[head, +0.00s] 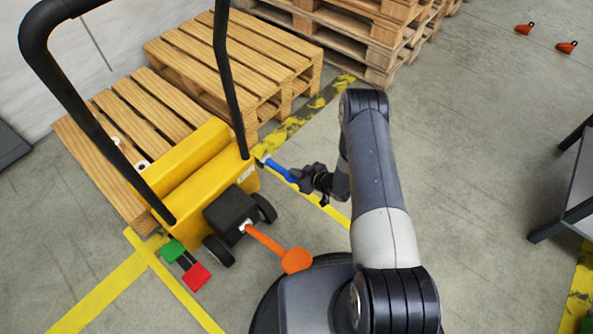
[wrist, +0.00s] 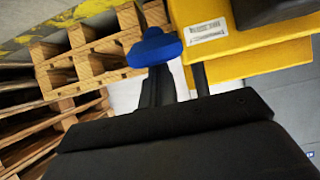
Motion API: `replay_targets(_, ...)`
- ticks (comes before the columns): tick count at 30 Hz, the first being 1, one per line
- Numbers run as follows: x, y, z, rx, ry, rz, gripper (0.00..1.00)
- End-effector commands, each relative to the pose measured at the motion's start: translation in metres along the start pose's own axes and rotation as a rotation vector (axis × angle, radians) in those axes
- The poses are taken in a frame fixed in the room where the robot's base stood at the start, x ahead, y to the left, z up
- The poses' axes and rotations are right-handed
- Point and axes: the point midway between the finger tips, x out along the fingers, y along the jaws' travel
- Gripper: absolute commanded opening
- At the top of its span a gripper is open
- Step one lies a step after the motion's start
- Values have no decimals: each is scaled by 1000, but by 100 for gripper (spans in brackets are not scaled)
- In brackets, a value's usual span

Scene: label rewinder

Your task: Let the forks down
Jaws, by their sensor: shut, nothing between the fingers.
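A yellow pallet truck (head: 205,160) stands at left, with a tall black handle frame. A blue lever (head: 278,169) sticks out of its right side; its blue end (wrist: 153,48) shows in the wrist view. An orange paddle lever (head: 292,259) reaches out from the black wheeled unit (head: 231,212). A green pedal (head: 173,250) and a red pedal (head: 196,277) sit low at its front left. My gripper (head: 299,176) is shut and empty at the outer end of the blue lever. I cannot tell whether they touch. The forks are hidden beneath a wooden pallet.
The wooden pallet (head: 134,118) lies behind the truck's body, with another pallet (head: 240,50) beyond it. Stacked pallets (head: 372,52) stand at the back. A dark-legged table (head: 578,190) is at right. The grey floor right of my arm is largely clear.

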Motion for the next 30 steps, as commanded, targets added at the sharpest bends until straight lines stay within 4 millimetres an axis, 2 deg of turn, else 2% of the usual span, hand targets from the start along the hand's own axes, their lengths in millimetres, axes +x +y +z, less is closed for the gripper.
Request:
replay_targets(11, 1, 0, 5, 0, 0, 0, 0)
replay_targets(30, 21, 0, 71, 1, -4, 0, 0)
